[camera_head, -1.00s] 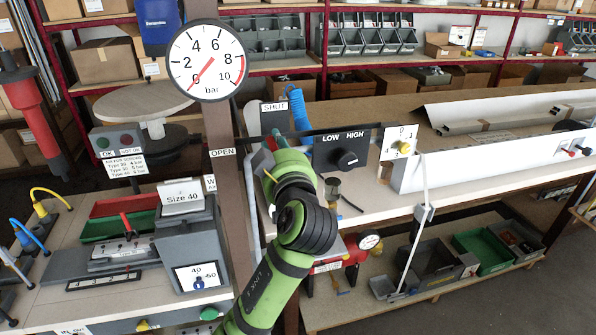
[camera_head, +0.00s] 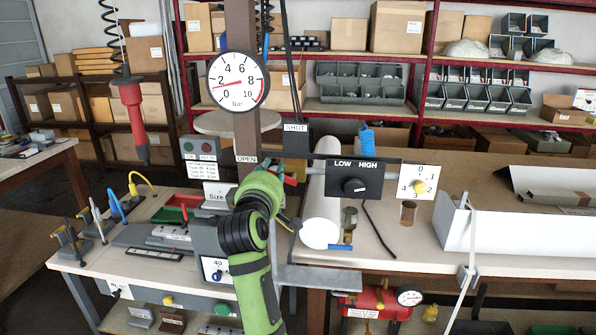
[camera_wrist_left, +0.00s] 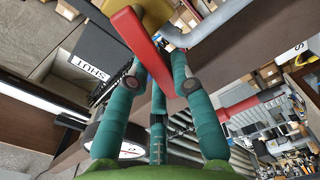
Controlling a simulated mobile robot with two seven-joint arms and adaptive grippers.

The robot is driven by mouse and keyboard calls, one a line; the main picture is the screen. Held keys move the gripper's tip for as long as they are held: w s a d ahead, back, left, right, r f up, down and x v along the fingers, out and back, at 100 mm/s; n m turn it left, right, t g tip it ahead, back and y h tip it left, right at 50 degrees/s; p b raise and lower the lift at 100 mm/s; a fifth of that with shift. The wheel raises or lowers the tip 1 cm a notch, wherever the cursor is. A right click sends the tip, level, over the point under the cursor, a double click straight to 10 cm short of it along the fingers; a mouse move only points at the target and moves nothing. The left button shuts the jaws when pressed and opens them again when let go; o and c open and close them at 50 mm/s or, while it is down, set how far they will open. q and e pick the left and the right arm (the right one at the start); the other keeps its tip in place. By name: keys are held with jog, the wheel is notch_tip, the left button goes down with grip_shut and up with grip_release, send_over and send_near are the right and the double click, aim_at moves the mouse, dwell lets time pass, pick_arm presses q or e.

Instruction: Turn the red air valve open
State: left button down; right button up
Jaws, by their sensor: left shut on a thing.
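The red air valve lever (camera_wrist_left: 148,50) shows large in the left wrist view, running down from a yellow valve body (camera_wrist_left: 145,12) between my fingers. My left gripper (camera_wrist_left: 160,85) is shut on this lever, with teal fingers on both sides. In the head view my left gripper (camera_head: 283,185) is at the post between the SHUT sign (camera_head: 295,127) and the OPEN sign (camera_head: 247,159), and mostly hides the valve. The pressure gauge (camera_head: 238,81) on the post has its red needle a little below 2. My right gripper is not in view.
A LOW/HIGH knob panel (camera_head: 356,182) and a white roll (camera_head: 321,215) stand right of my gripper. A red hanging tool (camera_head: 130,105) is at the left. A grey Size 40 box (camera_head: 213,240) is on the bench close to my arm.

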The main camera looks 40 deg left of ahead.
aim_at(269, 170)
pick_arm(q)
jog(key=shift+a+f+n+p, duration=0.1)
jog(key=shift+f+n+p, duration=0.25)
jog(key=shift+n, duration=0.55)
jog(key=shift+f+n+p, duration=0.15)
jog(key=shift+f+n, duration=0.25)
jog(key=shift+n, duration=0.5)
jog(key=shift+s, duration=0.1)
jog(key=c, duration=1)
grip_release()
jog(key=shift+a+f, duration=0.1)
jog(key=shift+c, duration=0.2)
notch_tip(269, 170, up, 10)
jog(key=shift+r, duration=0.1)
